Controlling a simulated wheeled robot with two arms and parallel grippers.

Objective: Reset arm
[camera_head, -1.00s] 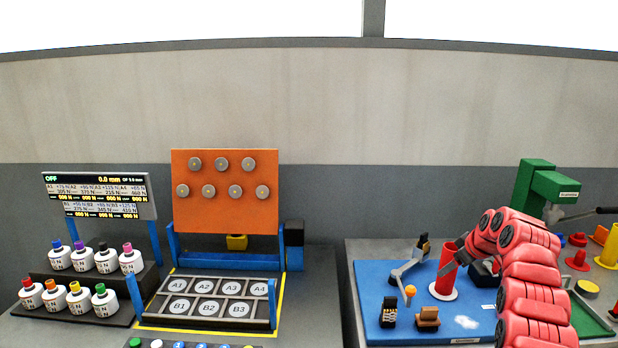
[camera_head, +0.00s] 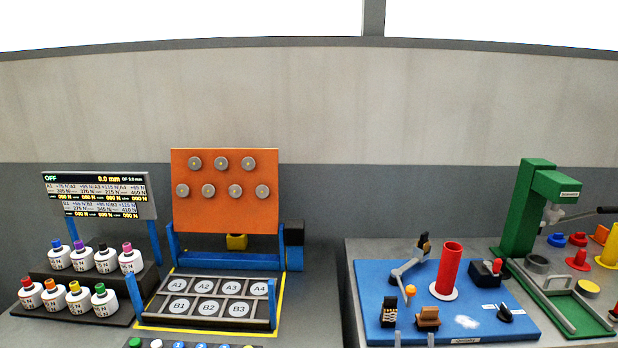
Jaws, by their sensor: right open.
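My right gripper (camera_head: 414,339) shows only as two small fingertips at the bottom edge, in front of the blue board. They stand apart with nothing seen between them; the rest of the gripper and my right arm are out of the picture. My left gripper is not in view. On the blue board (camera_head: 385,278), a red cylinder (camera_head: 450,268) stands upright on a white base. It is apart from my gripper.
A jointed grey arm fixture (camera_head: 408,268), an orange ball (camera_head: 410,290) and small blocks sit on the blue board. A green press (camera_head: 530,205) stands at the right. At left are an orange panel (camera_head: 225,215), a labelled tray (camera_head: 205,301), a display (camera_head: 100,192) and several white bottles.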

